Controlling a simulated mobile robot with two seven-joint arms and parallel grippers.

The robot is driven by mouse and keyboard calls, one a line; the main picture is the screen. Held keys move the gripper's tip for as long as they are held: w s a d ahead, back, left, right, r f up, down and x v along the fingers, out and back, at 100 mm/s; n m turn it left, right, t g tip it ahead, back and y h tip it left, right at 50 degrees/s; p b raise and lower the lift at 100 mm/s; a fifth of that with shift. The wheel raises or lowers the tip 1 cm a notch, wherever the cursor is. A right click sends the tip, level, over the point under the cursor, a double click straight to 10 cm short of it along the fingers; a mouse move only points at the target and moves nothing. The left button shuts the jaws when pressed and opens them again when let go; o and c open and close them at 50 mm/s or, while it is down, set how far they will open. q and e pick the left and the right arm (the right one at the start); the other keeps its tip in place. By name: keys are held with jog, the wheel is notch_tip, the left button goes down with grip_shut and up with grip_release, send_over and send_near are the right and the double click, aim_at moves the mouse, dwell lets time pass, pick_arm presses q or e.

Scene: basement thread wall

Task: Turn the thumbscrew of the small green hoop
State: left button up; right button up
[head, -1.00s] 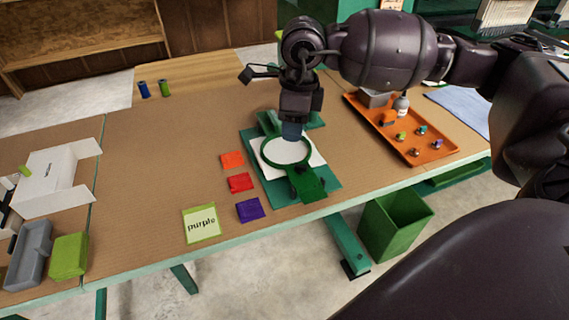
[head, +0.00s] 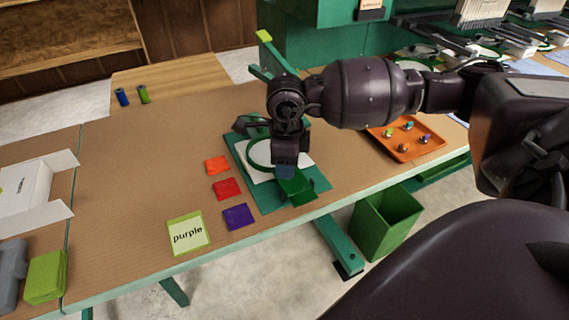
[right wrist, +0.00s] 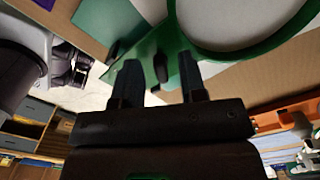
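The small green hoop (head: 252,160) lies around white cloth on a green mat (head: 270,199). Its ring and green clamp end also show in the right wrist view (right wrist: 181,35). A dark thumbscrew (right wrist: 160,68) stands out from the clamp end in that view; in the head view my gripper hides it. My right gripper (head: 285,172) is over the near edge of the hoop, beside the green block (head: 302,188). In the right wrist view its fingers (right wrist: 159,80) are apart, one on each side of the thumbscrew, with gaps visible.
Orange, red and purple squares (head: 239,216) and a "purple" card (head: 188,234) lie left of the mat. An orange tray (head: 399,151) with several small pieces is at the right. A green bin (head: 386,222) stands below the table's front edge.

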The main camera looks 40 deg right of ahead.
pick_arm(q)
jog(key=shift+w+r, duration=0.1)
jog(key=shift+w, duration=0.05)
pick_arm(e)
jog(key=shift+f, duration=0.25)
pick_arm(q)
jog(key=shift+a, duration=0.1)
pick_arm(e)
jog(key=c, duration=0.6)
grip_shut()
pick_arm(q)
jog(key=shift+s+f, duration=0.4)
jog(key=shift+s, duration=0.15)
jog(key=shift+r, duration=0.1)
pick_arm(e)
jog(key=shift+r, duration=0.1)
